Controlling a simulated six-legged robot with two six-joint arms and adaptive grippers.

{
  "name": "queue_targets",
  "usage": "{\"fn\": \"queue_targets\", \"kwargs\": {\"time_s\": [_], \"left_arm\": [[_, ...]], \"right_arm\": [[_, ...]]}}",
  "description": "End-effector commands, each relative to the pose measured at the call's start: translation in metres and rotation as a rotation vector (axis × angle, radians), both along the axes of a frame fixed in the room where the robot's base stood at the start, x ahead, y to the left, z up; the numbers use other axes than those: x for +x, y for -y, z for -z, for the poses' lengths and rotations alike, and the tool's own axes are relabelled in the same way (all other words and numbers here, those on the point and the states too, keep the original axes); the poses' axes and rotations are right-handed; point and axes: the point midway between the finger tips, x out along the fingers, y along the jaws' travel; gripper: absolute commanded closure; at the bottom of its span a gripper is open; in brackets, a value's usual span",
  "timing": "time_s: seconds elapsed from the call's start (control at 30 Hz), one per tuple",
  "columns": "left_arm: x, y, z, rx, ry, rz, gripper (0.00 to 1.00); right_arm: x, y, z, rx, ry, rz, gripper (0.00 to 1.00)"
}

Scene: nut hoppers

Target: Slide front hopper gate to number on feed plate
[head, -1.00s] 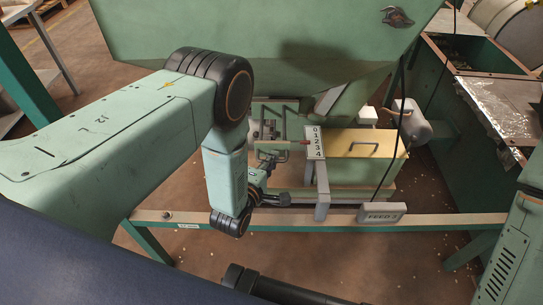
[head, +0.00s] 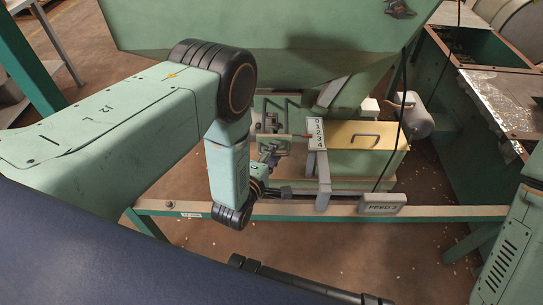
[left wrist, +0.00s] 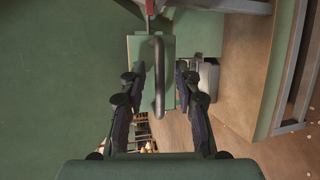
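The front hopper (head: 250,30) hangs above a green gate assembly. The gate's grey upright handle (left wrist: 159,75) stands on a green plate in the left wrist view. A red pointer (head: 299,135) reaches toward the white scale (head: 317,132) marked 0 to 4, near its middle; I cannot tell the exact number. The feed plate (head: 382,205) reads FEED with a digit, which looks like 2 or 3. My left gripper (left wrist: 155,80) is open, with its dark fingers on either side of the handle and gaps showing. The head view partly hides it behind my wrist. My right gripper is not seen.
A rail (head: 290,209) runs along the front. A green machine (head: 490,120) stands at right.

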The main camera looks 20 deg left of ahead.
Motion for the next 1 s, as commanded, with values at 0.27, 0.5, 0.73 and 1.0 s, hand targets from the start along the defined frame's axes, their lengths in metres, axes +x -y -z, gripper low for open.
{"fn": "queue_targets", "kwargs": {"time_s": [0.27,0.5,0.73,1.0], "left_arm": [[-0.033,-0.004,-0.006,0.001,-0.005,0.0,0.68],[-0.082,-0.01,-0.015,0.0,-0.006,-0.001,0.68],[-0.11,-0.014,-0.021,0.0,-0.004,-0.001,0.68],[-0.116,-0.015,-0.023,-0.001,-0.002,0.0,0.68]], "right_arm": [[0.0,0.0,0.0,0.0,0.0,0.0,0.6],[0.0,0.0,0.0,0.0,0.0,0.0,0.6],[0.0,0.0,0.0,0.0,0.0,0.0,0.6],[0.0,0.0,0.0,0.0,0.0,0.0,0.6]]}}
